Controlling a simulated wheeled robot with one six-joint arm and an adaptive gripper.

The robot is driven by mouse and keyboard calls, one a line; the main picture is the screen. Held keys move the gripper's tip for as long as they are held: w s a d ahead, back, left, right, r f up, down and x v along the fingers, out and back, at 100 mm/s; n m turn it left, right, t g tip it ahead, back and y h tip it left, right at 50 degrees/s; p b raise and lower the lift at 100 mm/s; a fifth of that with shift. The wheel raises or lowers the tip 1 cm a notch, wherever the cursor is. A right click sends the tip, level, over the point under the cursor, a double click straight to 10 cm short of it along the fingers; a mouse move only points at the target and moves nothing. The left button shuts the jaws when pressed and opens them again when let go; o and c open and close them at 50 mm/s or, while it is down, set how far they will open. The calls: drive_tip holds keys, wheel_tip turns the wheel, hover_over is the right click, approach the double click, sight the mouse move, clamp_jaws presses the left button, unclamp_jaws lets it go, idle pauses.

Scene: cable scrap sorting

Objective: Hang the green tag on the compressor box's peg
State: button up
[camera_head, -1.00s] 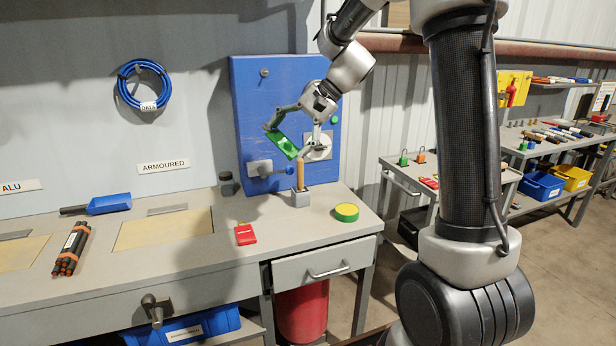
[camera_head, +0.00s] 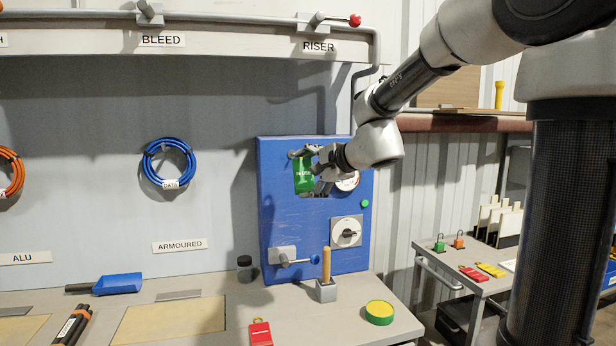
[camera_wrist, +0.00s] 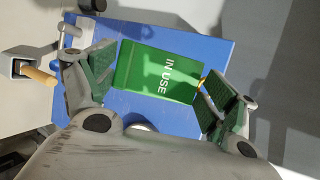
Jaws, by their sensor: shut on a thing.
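The green tag (camera_head: 303,182), marked IN USE, is upright in front of the upper left of the blue compressor box (camera_head: 300,225). My gripper (camera_head: 309,171) is shut on the tag, with one finger at its top and one at its bottom. In the wrist view, the tag (camera_wrist: 152,82) lies between the fingers (camera_wrist: 160,88). A small yellow-orange piece shows at its top end, beside the right finger. The peg does not show in either current view; the tag and gripper cover the upper part of the box. I cannot tell whether the tag touches the box.
A wooden-handled tool (camera_head: 326,264) stands in a grey block below. A green-yellow disc (camera_head: 379,313) and a red tag (camera_head: 261,332) lie on the bench.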

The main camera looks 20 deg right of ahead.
drive_tip(key=shift+w, duration=0.1)
drive_tip(key=w, duration=0.8)
drive_tip(key=shift+f, duration=0.35)
drive_tip(key=shift+w+f, duration=0.45)
drive_tip(key=shift+w, duration=0.3)
drive_tip(key=shift+c, duration=0.4)
drive_tip(key=o, duration=0.7)
drive_tip(key=shift+w, duration=0.1)
